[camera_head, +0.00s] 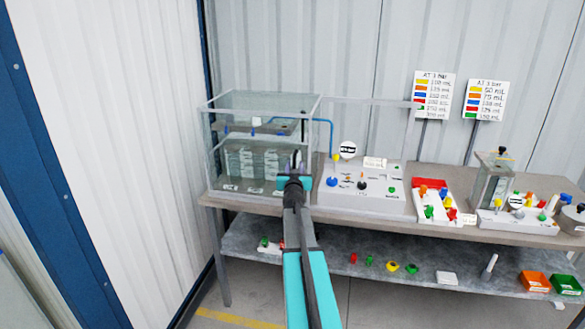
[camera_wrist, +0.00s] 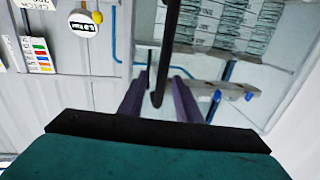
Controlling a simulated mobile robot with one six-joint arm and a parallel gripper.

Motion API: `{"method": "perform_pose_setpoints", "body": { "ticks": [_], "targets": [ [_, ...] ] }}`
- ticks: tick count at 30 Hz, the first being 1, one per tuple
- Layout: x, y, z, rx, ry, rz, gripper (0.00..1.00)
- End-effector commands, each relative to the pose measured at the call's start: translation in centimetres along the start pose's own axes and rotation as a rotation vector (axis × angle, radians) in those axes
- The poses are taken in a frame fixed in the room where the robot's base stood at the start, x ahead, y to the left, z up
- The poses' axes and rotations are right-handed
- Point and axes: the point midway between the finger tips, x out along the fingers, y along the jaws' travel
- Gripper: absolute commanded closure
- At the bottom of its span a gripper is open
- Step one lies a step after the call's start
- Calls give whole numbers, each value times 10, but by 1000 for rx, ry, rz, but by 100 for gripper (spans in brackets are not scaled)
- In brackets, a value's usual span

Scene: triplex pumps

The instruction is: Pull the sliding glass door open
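The glass cabinet (camera_head: 262,104) stands at the left end of the table, with glass sides and stacked clear items behind its front pane. In the wrist view, a dark vertical handle bar (camera_wrist: 168,45) runs down from the top edge in front of the glass. My gripper (camera_head: 296,158) is at the cabinet's front right part in the head view. In the wrist view, my gripper's purple fingers (camera_wrist: 158,98) are apart, with the handle's lower end between them and a gap on each side. I cannot tell whether the glass door is fully closed; my gripper partly covers the front.
To the right, the table (camera_head: 440,225) holds a white panel with knobs (camera_head: 362,190), a tray of coloured parts (camera_head: 436,203) and a small glass vessel (camera_head: 492,182). A lower shelf (camera_head: 330,245) carries loose coloured parts and bins. A wall stands close on the left.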

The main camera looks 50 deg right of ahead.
Motion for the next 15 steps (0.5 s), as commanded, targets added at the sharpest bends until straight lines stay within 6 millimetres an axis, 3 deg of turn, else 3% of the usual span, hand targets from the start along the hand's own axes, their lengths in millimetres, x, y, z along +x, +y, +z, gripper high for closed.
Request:
{"method": "perform_pose_setpoints", "body": {
  "ticks": [15],
  "targets": [
    [11, 0, 0, 0, 0, 0, 69]
  ]
}}
